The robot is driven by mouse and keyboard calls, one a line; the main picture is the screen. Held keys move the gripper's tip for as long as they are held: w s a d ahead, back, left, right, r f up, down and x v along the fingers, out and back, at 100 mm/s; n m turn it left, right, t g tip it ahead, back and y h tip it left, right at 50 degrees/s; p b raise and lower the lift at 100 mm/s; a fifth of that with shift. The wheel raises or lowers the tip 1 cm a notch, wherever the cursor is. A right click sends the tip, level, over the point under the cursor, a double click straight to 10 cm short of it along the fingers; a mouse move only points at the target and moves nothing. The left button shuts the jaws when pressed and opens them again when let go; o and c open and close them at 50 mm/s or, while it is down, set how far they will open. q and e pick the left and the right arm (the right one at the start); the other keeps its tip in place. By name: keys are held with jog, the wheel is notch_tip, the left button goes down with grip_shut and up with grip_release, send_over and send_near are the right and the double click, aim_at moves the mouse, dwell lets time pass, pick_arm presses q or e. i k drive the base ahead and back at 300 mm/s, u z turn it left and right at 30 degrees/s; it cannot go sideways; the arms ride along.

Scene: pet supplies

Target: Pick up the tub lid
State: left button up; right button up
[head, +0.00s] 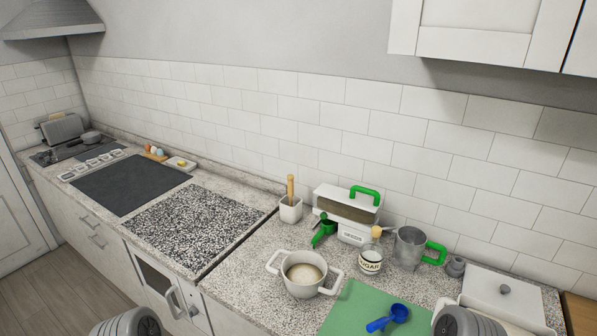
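A white tub (355,237) with a label on its front and brown contents showing through its side stands against the tiled wall. A green handle (367,191) sits at its top. A flat white lid (484,284) with a grey knob lies on a white container at the far right of the counter. I cannot tell for certain which of these is the tub lid. Only rounded grey parts of my arms show at the bottom edge, one at the left and one at the right. Neither gripper's fingers are in view.
A two-handled pot (301,289), a sugar jar (371,259), a metal cup with green handle (409,249), a green scoop (324,231) and a white crock (291,210) crowd the counter. A blue scoop (388,319) lies on a green mat (348,307). The speckled board (195,228) is clear.

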aim_at(521, 298)
jog(key=z, duration=1.7)
